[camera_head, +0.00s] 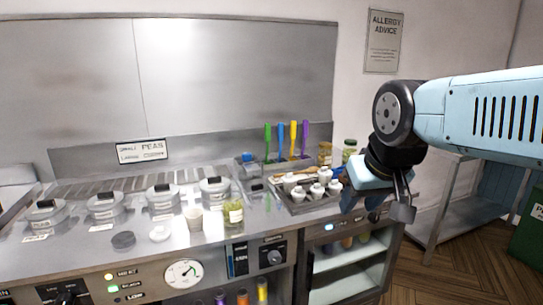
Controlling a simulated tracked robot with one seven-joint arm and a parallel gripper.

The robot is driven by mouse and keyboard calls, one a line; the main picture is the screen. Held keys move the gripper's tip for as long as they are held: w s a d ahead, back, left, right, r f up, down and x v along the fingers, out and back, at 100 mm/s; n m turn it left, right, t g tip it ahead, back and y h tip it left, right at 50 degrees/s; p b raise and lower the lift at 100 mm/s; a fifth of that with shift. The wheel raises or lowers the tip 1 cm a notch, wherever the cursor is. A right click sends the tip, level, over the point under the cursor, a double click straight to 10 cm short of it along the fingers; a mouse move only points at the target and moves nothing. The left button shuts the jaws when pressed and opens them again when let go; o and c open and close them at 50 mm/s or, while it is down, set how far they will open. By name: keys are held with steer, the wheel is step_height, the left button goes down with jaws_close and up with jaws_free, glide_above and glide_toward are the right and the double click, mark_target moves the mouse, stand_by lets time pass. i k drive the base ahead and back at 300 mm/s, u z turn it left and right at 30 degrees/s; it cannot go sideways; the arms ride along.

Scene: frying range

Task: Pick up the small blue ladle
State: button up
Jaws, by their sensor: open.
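A blue-handled utensil (281,141) stands upright in a rack at the back right of the steel range top, between a green handle (267,140) and an orange handle (293,139). A purple handle (305,138) stands at the right end of the row. Only the handles show clearly; the lower ends are hidden or too small to tell, so I cannot tell its size. My gripper (378,206) is open and points down. It is empty, at the right front corner of the range top, right of and nearer than the handles.
A tray (307,206) of several white shakers lies between my gripper and the handles. Jars (349,150) stand behind it. A green-filled jar (233,214), a cup (193,218) and lidded pots (162,201) stand left. A steel back panel (230,75) rises behind.

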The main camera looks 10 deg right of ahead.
mark_target(280, 124)
steer(key=u, duration=0.05)
steer(key=i, duration=0.85)
steer(key=z, duration=0.1)
